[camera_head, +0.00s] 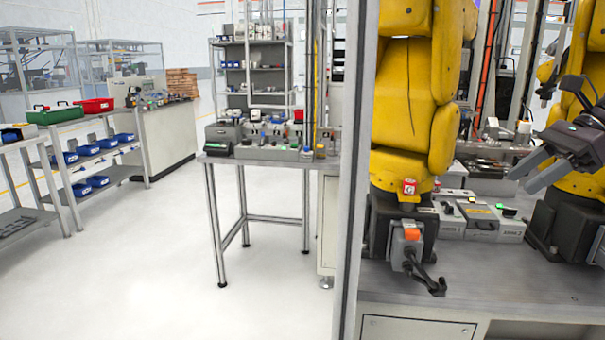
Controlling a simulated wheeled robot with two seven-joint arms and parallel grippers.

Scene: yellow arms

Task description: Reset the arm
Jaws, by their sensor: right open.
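My right gripper (520,181) comes in from the right edge. It is dark grey, with its two fingers apart, pointing left and slightly down. Nothing shows between the fingers. It appears in front of a yellow industrial arm (586,186) on a dark base, and overlaps it in the picture. Whether they touch cannot be told. A second, larger yellow arm (412,105) stands left of the gripper on a grey workbench (480,280). My left gripper is not in view.
A grey upright post (352,180) stands at the bench's left end. Grey boxes (481,222) sit between the yellow arms. A small metal table (265,156) with parts stands at the centre. Shelves with blue bins (88,150) are at the left. The white floor between is clear.

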